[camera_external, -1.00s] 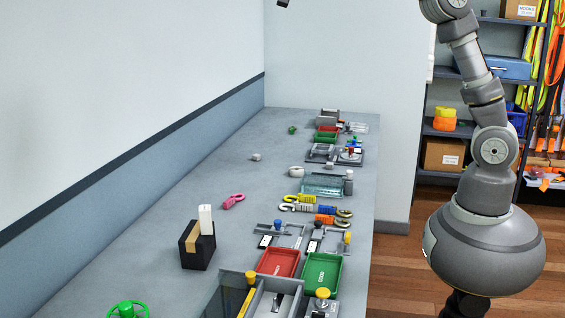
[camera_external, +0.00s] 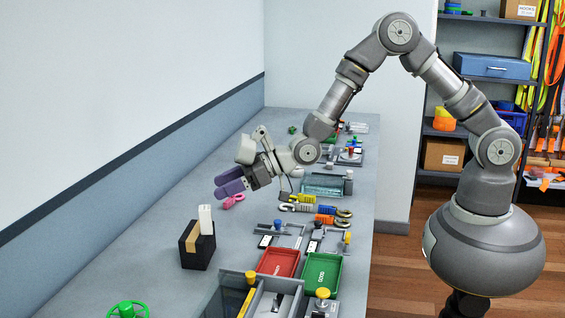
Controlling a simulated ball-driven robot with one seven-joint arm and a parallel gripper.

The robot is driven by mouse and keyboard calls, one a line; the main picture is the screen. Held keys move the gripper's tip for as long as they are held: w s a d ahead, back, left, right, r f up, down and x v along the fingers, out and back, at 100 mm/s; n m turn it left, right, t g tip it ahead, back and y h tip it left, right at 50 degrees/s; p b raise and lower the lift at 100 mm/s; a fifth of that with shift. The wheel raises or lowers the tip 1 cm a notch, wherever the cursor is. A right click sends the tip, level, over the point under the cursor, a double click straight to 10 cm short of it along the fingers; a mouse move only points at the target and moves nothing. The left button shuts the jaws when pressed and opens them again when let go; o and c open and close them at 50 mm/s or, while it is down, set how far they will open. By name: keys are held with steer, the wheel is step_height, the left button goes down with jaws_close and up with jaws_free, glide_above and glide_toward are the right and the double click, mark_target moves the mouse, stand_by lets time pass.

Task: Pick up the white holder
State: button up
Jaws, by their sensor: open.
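A white upright piece (camera_external: 205,218), likely the white holder, stands at the black box (camera_external: 198,248) with a tan strip, on the bench's left side. I cannot tell whether it is in the box or behind it. My gripper (camera_external: 219,187), with purple fingers, is open and empty. It is above the bench, farther back than the white piece and apart from it. A pink clip-like object (camera_external: 234,201) shows just below the fingers in the picture.
Red (camera_external: 279,263) and green (camera_external: 322,272) trays are at the front right of the bench. Several hooks and small fixtures lie behind them. A green wheel (camera_external: 127,310) is at the front left. Bare bench (camera_external: 130,265) lies left of the black box.

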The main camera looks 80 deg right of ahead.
glide_toward(200, 233)
steer(key=w+a+r, duration=0.1)
steer(key=w, duration=0.1)
steer(key=b+x, duration=0.2)
steer(key=x, duration=0.5)
steer(key=shift+w+d+r, duration=0.1)
steer(key=shift+w, duration=0.2)
jaws_close()
steer(key=shift+r, duration=0.15)
